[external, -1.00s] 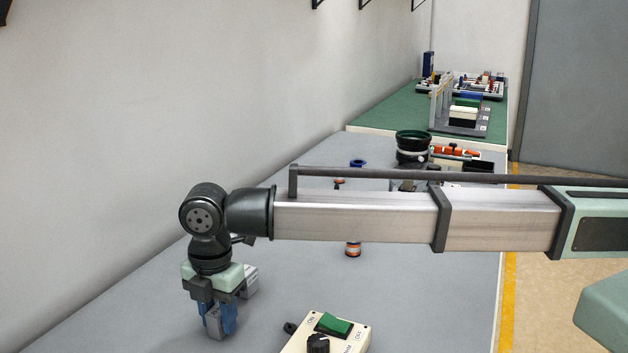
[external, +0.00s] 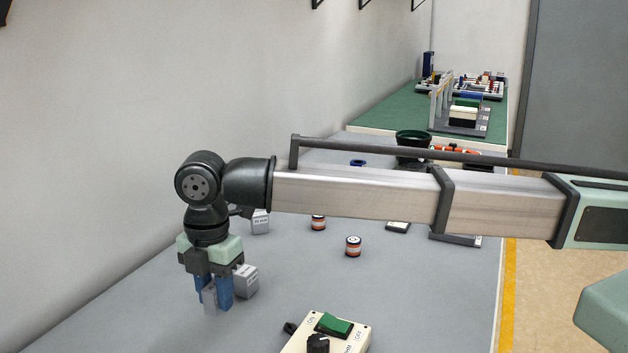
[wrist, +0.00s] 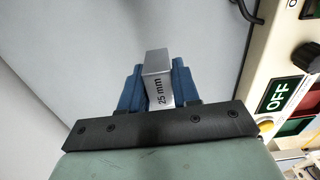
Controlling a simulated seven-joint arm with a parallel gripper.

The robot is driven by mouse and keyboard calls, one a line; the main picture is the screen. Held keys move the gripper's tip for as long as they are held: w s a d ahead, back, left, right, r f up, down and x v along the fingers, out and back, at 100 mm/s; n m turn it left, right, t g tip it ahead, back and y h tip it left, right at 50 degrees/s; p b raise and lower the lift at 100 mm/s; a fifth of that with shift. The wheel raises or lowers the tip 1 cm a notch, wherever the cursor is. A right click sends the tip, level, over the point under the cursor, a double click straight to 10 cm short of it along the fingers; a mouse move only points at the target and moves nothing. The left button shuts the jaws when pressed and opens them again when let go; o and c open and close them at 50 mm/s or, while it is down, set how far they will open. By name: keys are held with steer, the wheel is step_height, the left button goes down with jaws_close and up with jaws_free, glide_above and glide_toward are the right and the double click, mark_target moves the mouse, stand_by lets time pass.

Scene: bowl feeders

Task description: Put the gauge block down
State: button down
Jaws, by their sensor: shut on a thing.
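My gripper (external: 214,295) points down over the left part of the grey table in the external view. Its two blue fingers are shut on a silver-grey gauge block (external: 209,299). In the wrist view the gauge block (wrist: 157,88) sits between the fingers of my gripper (wrist: 158,92), and its side reads "25 mm". The block's lower end sticks out past the fingertips. I cannot tell for sure how far the block is above the table.
A grey block (external: 246,281) stands close right of my gripper, another (external: 261,222) behind it. Orange-banded cylinders (external: 353,247) (external: 318,222) stand farther right. A control box (external: 345,340) with a green switch is at the front. The wall runs along the left.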

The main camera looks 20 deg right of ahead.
mark_target(214, 285)
step_height(214, 285, up, 5)
steer(key=shift+f, duration=0.1)
steer(key=shift+w, duration=0.15)
steer(key=w+d+m, duration=0.2)
steer(key=w+d, duration=0.6)
steer(key=w, duration=0.5)
steer(key=w+d+m, duration=0.1)
steer(key=w+d, duration=0.8)
steer(key=w, duration=0.5)
steer(key=w+d+m, duration=0.2)
steer(key=w+d, duration=0.6)
steer(key=w, duration=0.5)
steer(key=shift+w+a+f+n, duration=0.15)
steer(key=shift+f+n, duration=0.6)
steer(key=shift+f, duration=0.85)
steer(key=shift+w+a+f+n, duration=0.15)
steer(key=shift+f+n, duration=0.65)
steer(key=shift+f, duration=0.8)
steer(key=shift+w+a+f+n, duration=0.15)
steer(key=shift+f+n, duration=0.6)
steer(key=shift+f, duration=0.85)
steer(key=shift+s+f, duration=0.1)
steer(key=c, duration=0.8)
jaws_free()
